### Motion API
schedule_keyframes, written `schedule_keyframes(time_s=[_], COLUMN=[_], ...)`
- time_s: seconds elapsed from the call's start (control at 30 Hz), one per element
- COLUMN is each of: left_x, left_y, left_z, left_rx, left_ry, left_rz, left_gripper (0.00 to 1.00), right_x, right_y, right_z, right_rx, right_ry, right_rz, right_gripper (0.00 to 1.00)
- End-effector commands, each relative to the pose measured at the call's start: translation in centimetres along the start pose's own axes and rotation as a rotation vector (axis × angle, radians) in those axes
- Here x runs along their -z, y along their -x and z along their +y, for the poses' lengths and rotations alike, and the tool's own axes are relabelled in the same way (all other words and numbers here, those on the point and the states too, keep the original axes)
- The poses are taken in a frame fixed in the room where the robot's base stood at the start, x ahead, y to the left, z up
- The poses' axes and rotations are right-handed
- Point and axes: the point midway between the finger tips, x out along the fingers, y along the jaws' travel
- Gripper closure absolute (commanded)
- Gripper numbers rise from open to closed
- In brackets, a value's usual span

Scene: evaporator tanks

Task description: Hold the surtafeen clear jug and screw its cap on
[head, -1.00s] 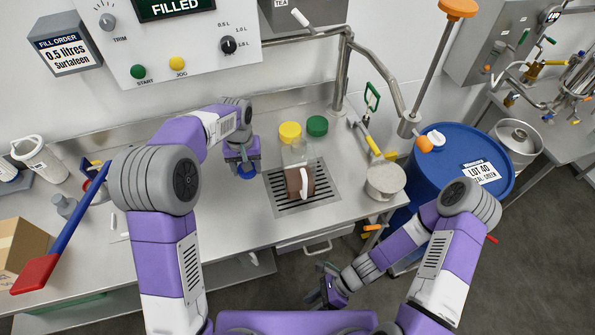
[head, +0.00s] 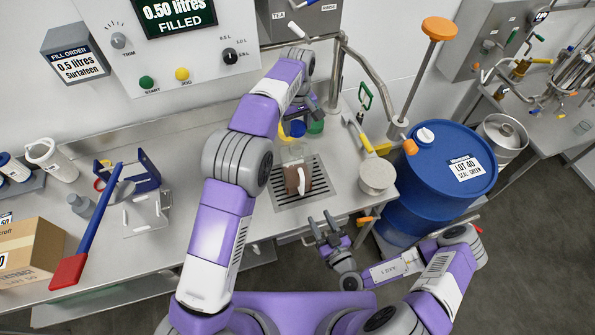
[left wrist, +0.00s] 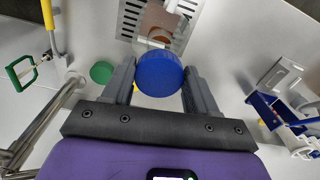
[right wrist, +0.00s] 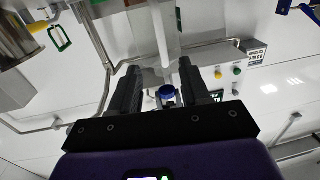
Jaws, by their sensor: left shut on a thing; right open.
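The clear jug (head: 293,157), brownish in its lower part and with a white handle, stands upright on the drip grate. It shows partly behind the cap in the left wrist view (left wrist: 157,22). My left gripper (head: 300,122) is shut on the blue cap (left wrist: 159,73). In the head view the cap appears just behind the jug's top, apart from it; its exact height is unclear. My right gripper (head: 325,224) is open and empty, in front of the counter edge and below right of the jug. The blue cap also shows in the right wrist view (right wrist: 167,92).
A green cap (head: 316,127) and a yellow cap, partly hidden, lie behind the jug. A steel pot (head: 376,178) and a yellow-handled tool stand right of the grate (head: 290,200). A blue drum (head: 440,170) is beyond. A blue rack and red-ended tool lie left.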

Motion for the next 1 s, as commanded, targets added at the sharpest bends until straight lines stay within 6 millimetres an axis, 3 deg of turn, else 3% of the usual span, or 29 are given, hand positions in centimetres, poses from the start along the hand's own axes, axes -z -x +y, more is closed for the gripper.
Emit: schedule_keyframes(time_s=[0.37,0.8,1.0], left_x=[0.0,0.0,0.0], left_y=[0.0,0.0,0.0], left_z=[0.0,0.0,0.0], left_rx=[0.0,0.0,0.0], left_ry=[-0.001,-0.001,-0.001], left_rz=[0.001,0.001,0.001], left_gripper=[0.7,0.7,0.7], right_x=[0.0,0.1,0.0], right_y=[-0.9,-8.7,-11.2], right_z=[-0.1,-0.2,-0.2], right_rx=[0.007,0.008,0.006], right_ry=[0.006,0.009,0.007], right_rz=[0.003,0.004,0.003], right_gripper=[0.53,0.53,0.53])
